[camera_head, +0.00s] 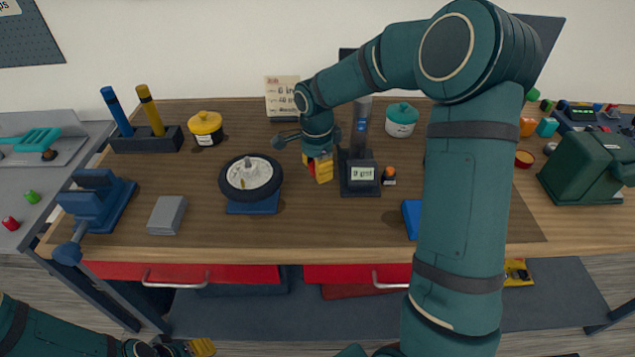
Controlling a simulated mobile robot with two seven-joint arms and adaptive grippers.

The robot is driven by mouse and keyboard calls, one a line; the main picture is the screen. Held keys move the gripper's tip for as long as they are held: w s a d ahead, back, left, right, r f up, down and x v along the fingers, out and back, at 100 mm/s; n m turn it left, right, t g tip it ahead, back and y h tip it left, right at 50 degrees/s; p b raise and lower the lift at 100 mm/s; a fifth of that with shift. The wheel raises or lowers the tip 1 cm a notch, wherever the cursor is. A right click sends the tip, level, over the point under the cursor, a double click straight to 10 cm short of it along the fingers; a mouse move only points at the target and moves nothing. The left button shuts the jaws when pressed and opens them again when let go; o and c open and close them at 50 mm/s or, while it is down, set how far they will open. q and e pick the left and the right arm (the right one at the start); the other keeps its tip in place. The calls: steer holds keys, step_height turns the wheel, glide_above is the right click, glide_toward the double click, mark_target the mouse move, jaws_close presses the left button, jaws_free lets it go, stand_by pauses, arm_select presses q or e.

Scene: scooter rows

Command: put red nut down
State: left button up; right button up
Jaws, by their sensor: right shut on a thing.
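The red nut (311,168) shows as a small patch of red between the yellow fingertips of my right gripper (318,168), mostly hidden by them. My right gripper is shut on it, over the workbench between the wheel (250,176) and the grey scale (360,183). I cannot tell how far above the bench top the nut is. My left gripper (192,347) is low at the bottom edge, in front of the bench and away from the nut; its jaw opening is unclear.
The wheel rests on a blue stand (253,206). A small orange-topped item (388,176) stands beside the scale. A grey block (167,215) and blue vise (98,200) are at left. Yellow (206,128) and teal (401,119) pots stand behind. The wooden bench top (310,225) is clear in front.

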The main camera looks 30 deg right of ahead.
mark_target(317, 187)
step_height(317, 187, down, 4)
steer(key=shift+f+b, duration=0.25)
steer(key=shift+b, duration=0.2)
steer(key=shift+r, duration=0.1)
steer(key=shift+f, duration=0.2)
steer(key=o, duration=0.9)
steer(key=shift+o, duration=0.2)
steer(key=shift+r, duration=0.15)
step_height(317, 187, up, 12)
steer(key=p, duration=0.2)
steer(key=shift+p, duration=0.3)
